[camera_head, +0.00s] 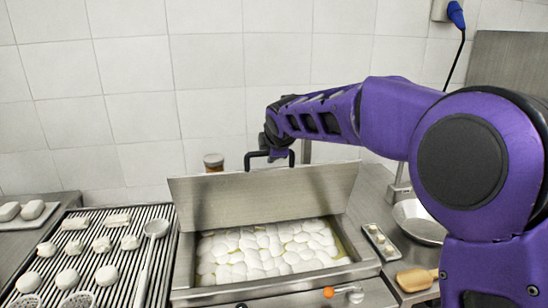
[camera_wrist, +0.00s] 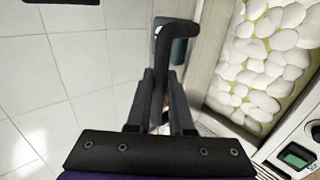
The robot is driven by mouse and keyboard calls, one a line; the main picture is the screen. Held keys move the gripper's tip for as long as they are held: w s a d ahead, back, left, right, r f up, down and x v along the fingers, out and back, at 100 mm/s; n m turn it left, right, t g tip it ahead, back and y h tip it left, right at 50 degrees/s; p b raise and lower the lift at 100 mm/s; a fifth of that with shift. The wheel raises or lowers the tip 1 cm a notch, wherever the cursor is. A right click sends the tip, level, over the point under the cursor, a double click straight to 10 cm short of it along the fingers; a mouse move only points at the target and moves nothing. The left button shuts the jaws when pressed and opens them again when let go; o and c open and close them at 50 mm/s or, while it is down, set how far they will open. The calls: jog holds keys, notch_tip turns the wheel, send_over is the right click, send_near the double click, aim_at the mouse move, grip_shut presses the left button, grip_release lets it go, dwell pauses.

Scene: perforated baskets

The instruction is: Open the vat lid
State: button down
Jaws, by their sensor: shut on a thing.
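The vat lid (camera_head: 230,204) is a flat steel panel raised steeply along the back of the vat, leaving the vat open. The vat (camera_head: 362,266) holds many white rounded pieces in yellowish liquid. The lid's black bar handle (camera_head: 257,154) is at its upper edge; it also shows in the wrist view (camera_wrist: 174,35). My gripper (camera_head: 275,146) is at the handle, above the lid. In the wrist view my gripper (camera_wrist: 160,100) has its two fingers on either side of the handle, shut on it. The lid's hinge side is not clearly visible.
A ribbed draining rack (camera_head: 125,260) with white pieces and a ladle (camera_head: 150,245) is on the left. A jar (camera_head: 213,162) stands behind the lid near the tiled wall. A metal bowl (camera_head: 420,222), small tray (camera_head: 380,242) and wooden scoop (camera_head: 415,279) are on the right.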

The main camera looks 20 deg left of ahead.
jog(key=shift+w+a+r, duration=0.15)
jog(key=shift+w+a, duration=0.05)
jog(key=shift+w, duration=0.1)
jog(key=c, duration=0.8)
grip_release()
jog(key=v, duration=1.7)
jog(key=shift+r, duration=0.3)
